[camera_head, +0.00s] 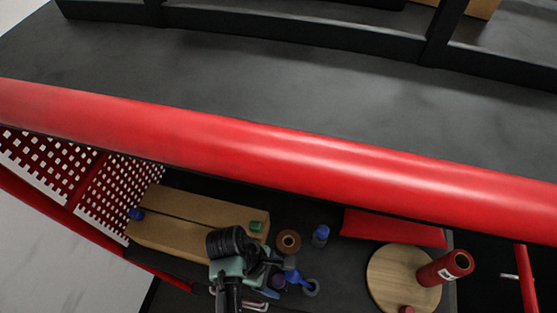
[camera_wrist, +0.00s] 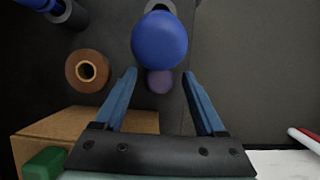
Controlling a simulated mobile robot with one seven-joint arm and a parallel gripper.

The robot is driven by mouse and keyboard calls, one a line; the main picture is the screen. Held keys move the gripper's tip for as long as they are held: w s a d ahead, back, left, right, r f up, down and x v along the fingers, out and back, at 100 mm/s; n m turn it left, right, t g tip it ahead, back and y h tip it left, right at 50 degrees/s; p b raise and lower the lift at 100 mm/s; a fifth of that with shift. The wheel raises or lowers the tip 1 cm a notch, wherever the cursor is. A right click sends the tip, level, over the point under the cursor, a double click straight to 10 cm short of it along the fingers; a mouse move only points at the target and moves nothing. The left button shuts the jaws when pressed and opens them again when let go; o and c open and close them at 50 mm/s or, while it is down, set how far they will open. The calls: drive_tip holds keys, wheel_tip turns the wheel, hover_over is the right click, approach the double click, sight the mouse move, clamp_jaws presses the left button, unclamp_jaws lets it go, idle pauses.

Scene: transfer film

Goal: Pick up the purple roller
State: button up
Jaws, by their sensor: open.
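The purple roller (camera_wrist: 160,82) shows as a small rounded purple end in the wrist view, between my open fingers. A round blue end (camera_wrist: 160,38) with a grey ring (camera_wrist: 158,6) partly covers it; I cannot tell whether they are one piece. In the head view a dark purple shape (camera_head: 278,280) lies just right of my gripper, beside the blue piece (camera_head: 296,278). My gripper (camera_wrist: 160,74) is open, its two blue fingers on either side of the purple end. No contact is visible, and the height gap cannot be told.
A brown roll (camera_head: 288,242) and a blue-topped item (camera_head: 320,235) stand nearby. A cardboard box (camera_head: 180,215) with a green item (camera_head: 256,226) lies left. A round wooden board (camera_head: 385,270) with a red roll (camera_head: 447,267) is right.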

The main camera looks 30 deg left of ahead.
drive_tip(key=shift+w+d+f, duration=0.1)
drive_tip(key=shift+d+f, duration=0.15)
drive_tip(key=shift+f, duration=0.35)
clamp_jaws()
